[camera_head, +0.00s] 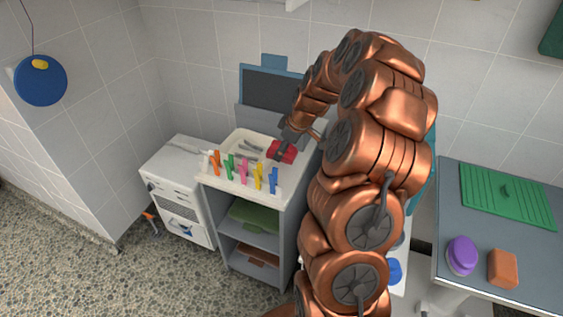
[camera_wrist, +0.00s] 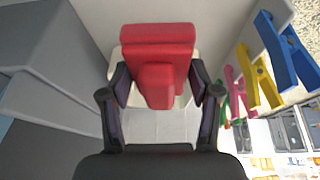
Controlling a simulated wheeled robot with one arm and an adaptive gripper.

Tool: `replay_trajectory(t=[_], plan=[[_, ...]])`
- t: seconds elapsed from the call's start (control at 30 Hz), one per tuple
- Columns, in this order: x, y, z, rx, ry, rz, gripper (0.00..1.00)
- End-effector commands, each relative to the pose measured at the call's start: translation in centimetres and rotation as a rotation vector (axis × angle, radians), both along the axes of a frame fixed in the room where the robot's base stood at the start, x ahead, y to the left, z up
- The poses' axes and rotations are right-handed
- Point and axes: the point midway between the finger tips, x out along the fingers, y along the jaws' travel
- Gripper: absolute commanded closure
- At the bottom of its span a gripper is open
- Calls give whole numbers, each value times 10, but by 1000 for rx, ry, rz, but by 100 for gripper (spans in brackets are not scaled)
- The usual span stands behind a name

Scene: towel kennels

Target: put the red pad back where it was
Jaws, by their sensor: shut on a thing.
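The red pad (camera_head: 284,149) is at the tip of my gripper (camera_head: 284,140), over the right part of the white top of a grey shelf unit. In the wrist view the red pad (camera_wrist: 158,50) fills the space between the two dark fingers of my gripper (camera_wrist: 160,92), which is shut on its narrower lower block. I cannot tell whether the pad touches the surface under it. My arm hides the area to the right of the unit.
Several coloured clips (camera_head: 243,172) stand along the front edge of the top. A white tray (camera_head: 247,146) with grey items lies behind them. A white cabinet (camera_head: 178,192) is at left. At right, a grey table (camera_head: 490,229) holds a green ribbed board (camera_head: 506,195), a purple-lidded jar (camera_head: 462,254) and an orange-brown block (camera_head: 502,268).

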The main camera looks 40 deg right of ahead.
Motion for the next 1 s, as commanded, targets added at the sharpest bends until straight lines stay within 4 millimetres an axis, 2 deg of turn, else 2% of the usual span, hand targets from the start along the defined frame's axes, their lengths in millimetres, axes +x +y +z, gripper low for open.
replay_trajectory(t=[0.1, 0.5, 0.9, 0.93, 1.0], plan=[[-2, 1, -18, 4, 4, 0, 66], [-1, -2, -57, 1, 1, -4, 66], [-1, -2, -65, -2, -1, -4, 66], [-1, -2, -64, -1, -1, -4, 36], [-1, -2, -64, -1, -1, -4, 29]])
